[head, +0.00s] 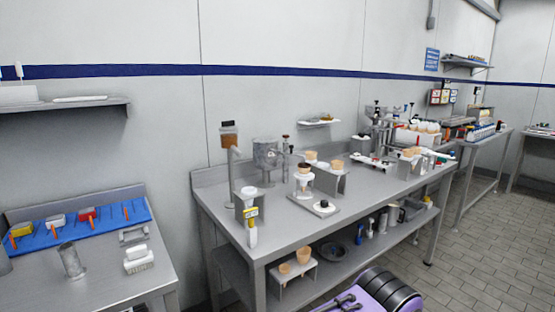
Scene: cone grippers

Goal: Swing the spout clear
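No part is clearly recognisable as the spout at this size. Which way any outlet points cannot be told. Neither of my grippers can be made out in the head view.
A lower shelf holds cones and a bowl (333,251). A side table (95,285) stands at left. Tiled floor (475,265) is open at right.

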